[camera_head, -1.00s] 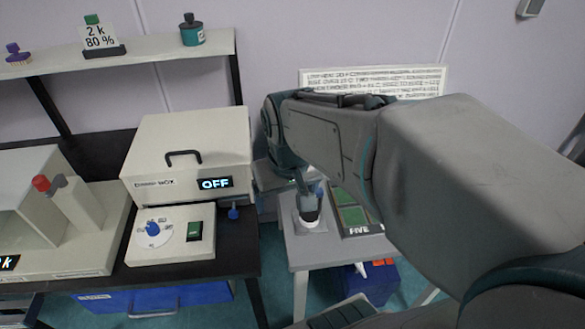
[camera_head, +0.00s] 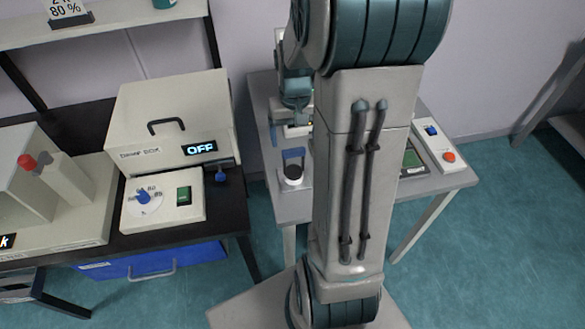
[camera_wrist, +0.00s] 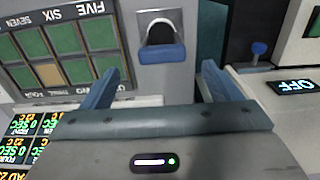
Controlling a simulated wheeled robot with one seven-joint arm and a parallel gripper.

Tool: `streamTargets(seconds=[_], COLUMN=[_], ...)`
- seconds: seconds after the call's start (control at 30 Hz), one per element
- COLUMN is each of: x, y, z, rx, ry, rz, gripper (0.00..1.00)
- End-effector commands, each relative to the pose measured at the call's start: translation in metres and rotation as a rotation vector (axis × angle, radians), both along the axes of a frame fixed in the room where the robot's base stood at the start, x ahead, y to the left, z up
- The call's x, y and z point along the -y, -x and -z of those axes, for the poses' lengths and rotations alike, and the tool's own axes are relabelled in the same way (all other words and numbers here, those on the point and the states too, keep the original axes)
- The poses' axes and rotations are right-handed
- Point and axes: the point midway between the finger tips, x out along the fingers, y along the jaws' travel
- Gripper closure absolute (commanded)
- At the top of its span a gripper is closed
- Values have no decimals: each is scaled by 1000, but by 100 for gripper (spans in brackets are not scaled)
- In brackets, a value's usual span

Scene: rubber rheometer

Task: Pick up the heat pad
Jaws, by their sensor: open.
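No thing is labelled as the heat pad, and I cannot tell for sure which one it is. A small item with a blue bar (camera_wrist: 163,54) and a dark round part sits on a pale plate; in the head view its dark part (camera_head: 292,172) is left of my arm on the grey table. A board with green squares (camera_wrist: 62,38) and number words lies beside it in the wrist view; my arm mostly hides it in the head view. My gripper (camera_wrist: 158,82) is open and empty, its two blue fingers apart below the blue bar in the picture.
The grey table (camera_head: 452,182) also carries a white control box (camera_head: 438,145) with an orange-red button. At left, a beige box reading OFF (camera_head: 175,120) stands on a black bench with a dial panel (camera_head: 160,203). Lit displays (camera_wrist: 30,140) show at the wrist view's lower left.

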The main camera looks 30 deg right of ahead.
Motion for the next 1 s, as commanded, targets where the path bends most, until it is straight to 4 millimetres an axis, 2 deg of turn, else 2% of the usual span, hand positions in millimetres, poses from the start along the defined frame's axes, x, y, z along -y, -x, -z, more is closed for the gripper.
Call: streamTargets(seconds=[0.27, 0.53, 0.87, 0.93, 1.0], x=[-1, -3, -3, -3, -2], y=[0, 0, -1, -1, -1], z=[20, 56, 63, 63, 63], rx=[-3, -3, 1, 1, 1], ry=[-1, -1, 0, 0, 0], rz=[0, 0, 0, 0, 0], gripper=[16, 16, 16, 30, 50])
